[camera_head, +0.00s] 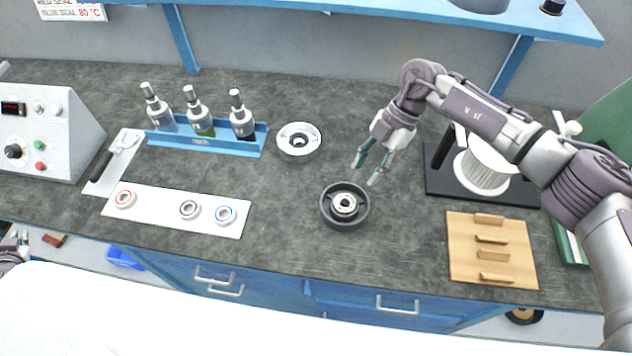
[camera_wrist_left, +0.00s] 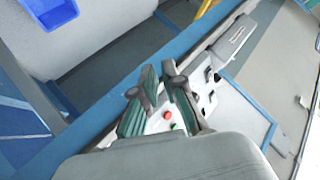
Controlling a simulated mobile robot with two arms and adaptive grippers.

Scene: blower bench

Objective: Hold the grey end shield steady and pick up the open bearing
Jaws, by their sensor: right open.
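Two round end shields stand on the bench: a light grey one (camera_head: 299,154) behind the centre and a dark grey one (camera_head: 330,216) nearer the front. A shiny ring sits in the dark one's middle; I cannot tell whether it is a bearing. A bearing with a dark face, the open bearing (camera_head: 189,209), lies on a white strip (camera_head: 157,209) between a red-ringed bearing (camera_head: 125,199) and a blue-ringed bearing (camera_head: 225,215). My right gripper (camera_head: 368,172) is open and empty, above and behind the dark shield. My left gripper (camera_head: 22,240) is at the left edge, empty, its fingers (camera_wrist_left: 159,72) apart.
A black-based press or spool (camera_head: 485,170) and a wooden slotted block (camera_head: 490,250) are at right. A control box (camera_head: 45,135) is at far left. Bench between strip and dark shield is clear.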

